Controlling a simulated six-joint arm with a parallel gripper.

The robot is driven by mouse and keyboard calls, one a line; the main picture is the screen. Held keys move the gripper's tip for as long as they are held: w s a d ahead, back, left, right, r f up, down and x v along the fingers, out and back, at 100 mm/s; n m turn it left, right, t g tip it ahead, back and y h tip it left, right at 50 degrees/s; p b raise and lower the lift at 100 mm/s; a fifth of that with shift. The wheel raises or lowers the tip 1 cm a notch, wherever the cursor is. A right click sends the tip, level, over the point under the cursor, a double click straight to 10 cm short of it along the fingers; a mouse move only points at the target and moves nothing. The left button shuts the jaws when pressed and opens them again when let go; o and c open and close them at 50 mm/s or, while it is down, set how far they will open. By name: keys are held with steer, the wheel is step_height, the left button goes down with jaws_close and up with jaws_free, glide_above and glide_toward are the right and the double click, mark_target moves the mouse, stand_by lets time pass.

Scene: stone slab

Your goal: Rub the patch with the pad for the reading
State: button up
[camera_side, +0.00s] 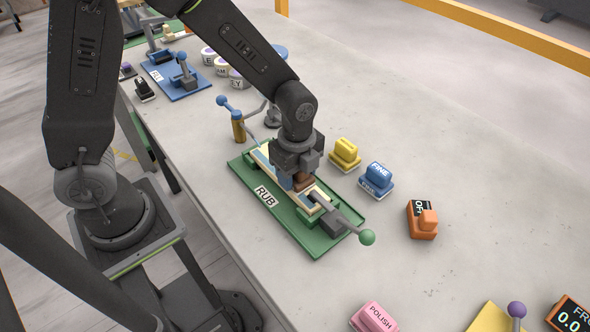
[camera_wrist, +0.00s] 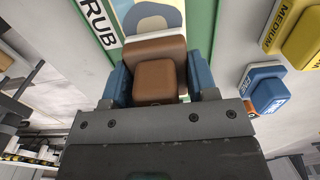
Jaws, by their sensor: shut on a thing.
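My gripper (camera_side: 301,176) is shut on a brown pad (camera_side: 304,183), over the work board in the green tray marked RUB (camera_side: 325,245). In the wrist view the brown pad (camera_wrist: 155,82) sits between the two blue fingers of my gripper (camera_wrist: 160,90). I cannot tell whether the pad touches the board. A display (camera_side: 570,318) at the lower right edge is cut off; its visible digits are 0.0.
A clamp lever with a green ball (camera_side: 367,237) sticks out at the tray's near end. Right of the tray stand a yellow block (camera_side: 345,153), a blue FINE block (camera_side: 377,178) and an orange OFF switch (camera_side: 424,220). A pink POLISH block (camera_side: 374,319) is nearer. The right slab is largely clear.

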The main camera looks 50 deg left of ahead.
steer(key=shift+a+f, duration=0.15)
steer(key=shift+a, duration=1.7)
steer(key=shift+s+a, duration=0.1)
steer(key=shift+a, duration=1.5)
steer(key=shift+r, duration=3.2)
step_height(320, 180, up, 3)
